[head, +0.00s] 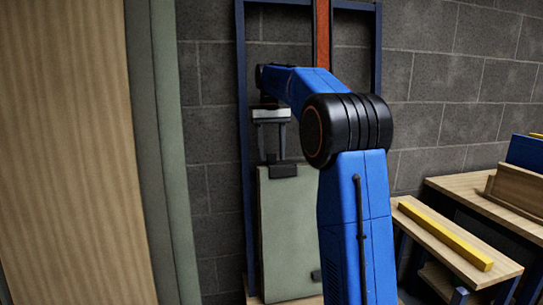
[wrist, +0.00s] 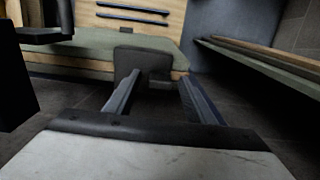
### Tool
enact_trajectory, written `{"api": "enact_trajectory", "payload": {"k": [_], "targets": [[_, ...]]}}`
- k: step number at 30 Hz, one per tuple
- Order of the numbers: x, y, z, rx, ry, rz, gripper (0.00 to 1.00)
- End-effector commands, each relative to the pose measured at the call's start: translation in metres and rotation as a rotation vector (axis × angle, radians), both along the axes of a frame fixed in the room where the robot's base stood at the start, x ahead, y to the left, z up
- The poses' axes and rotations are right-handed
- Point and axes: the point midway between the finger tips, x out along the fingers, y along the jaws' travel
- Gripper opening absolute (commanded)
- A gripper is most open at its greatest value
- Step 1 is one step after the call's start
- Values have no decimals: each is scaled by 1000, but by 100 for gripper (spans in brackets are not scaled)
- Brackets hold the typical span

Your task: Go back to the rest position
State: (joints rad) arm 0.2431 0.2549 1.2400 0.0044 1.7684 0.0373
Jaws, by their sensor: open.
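My gripper (head: 271,156) points down, with its two fingers apart. It is at the top edge of a grey-green panel (head: 290,235) that stands upright against the block wall. A small black block (head: 284,170) sits on the panel's top edge, close to the fingertips. In the wrist view, my gripper (wrist: 158,82) shows two separated fingers with dark floor between them. The black block (wrist: 143,63) is near the fingertips, partly behind the left one. I cannot tell whether a finger touches it. My blue arm hides part of the panel's right side.
A blue frame (head: 245,120) with an orange upright (head: 322,40) stands behind the arm. A large wooden panel (head: 65,150) fills the left side. At right, a bench (head: 455,248) carries a yellow bar (head: 445,233). Another wooden surface (head: 470,185) stands behind it.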

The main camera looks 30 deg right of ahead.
Motion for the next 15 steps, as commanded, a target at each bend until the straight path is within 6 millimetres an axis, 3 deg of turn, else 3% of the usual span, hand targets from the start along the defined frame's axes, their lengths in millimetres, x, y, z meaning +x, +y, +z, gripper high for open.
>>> {"api": "enact_trajectory", "payload": {"k": [9,15], "targets": [[6,-2,46,-1,-2,0,49],[7,-2,59,0,-1,0,49]]}}
